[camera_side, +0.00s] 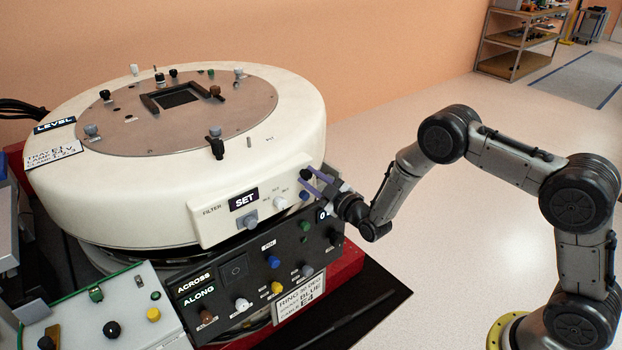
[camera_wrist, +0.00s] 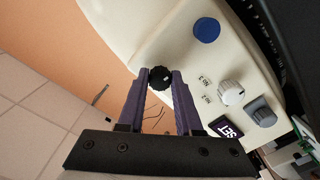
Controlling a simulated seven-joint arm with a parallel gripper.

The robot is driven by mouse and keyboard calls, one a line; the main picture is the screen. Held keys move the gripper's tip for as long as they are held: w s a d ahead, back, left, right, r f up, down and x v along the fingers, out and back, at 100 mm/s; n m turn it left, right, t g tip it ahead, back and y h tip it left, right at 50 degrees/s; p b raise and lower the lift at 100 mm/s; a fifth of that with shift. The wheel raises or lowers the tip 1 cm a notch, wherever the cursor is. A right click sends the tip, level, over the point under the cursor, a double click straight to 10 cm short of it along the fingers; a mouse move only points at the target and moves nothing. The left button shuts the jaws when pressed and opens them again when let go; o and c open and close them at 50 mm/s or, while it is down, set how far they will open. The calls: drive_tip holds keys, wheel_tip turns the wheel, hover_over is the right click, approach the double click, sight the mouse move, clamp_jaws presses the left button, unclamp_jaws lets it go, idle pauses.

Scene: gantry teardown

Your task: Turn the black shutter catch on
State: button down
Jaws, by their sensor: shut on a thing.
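A round black ridged knob (camera_wrist: 160,77) with a small pale mark sits at the end of the cream front panel, and I take it to be the shutter catch. In the side view the black knob (camera_side: 306,173) is at the panel's upper right corner, partly covered by a finger. My gripper (camera_side: 313,179) reaches it from the right. In the wrist view the purple fingertips of my gripper (camera_wrist: 162,76) are shut on the knob, one on each side. No label beside this knob is readable.
On the same panel are a blue knob (camera_wrist: 207,30), a white knob (camera_wrist: 231,93), a grey knob (camera_wrist: 260,112) and a SET display (camera_side: 244,199). A black control panel (camera_side: 235,270) with several coloured knobs lies below. Open floor is at the right.

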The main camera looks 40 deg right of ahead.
drive_tip(key=m, duration=1.2)
drive_tip(key=shift+m, duration=0.3)
drive_tip(key=shift+a+m, duration=0.1)
drive_tip(key=shift+m, duration=1.8)
drive_tip(key=c, duration=0.6)
unclamp_jaws()
drive_tip(key=shift+s, duration=0.1)
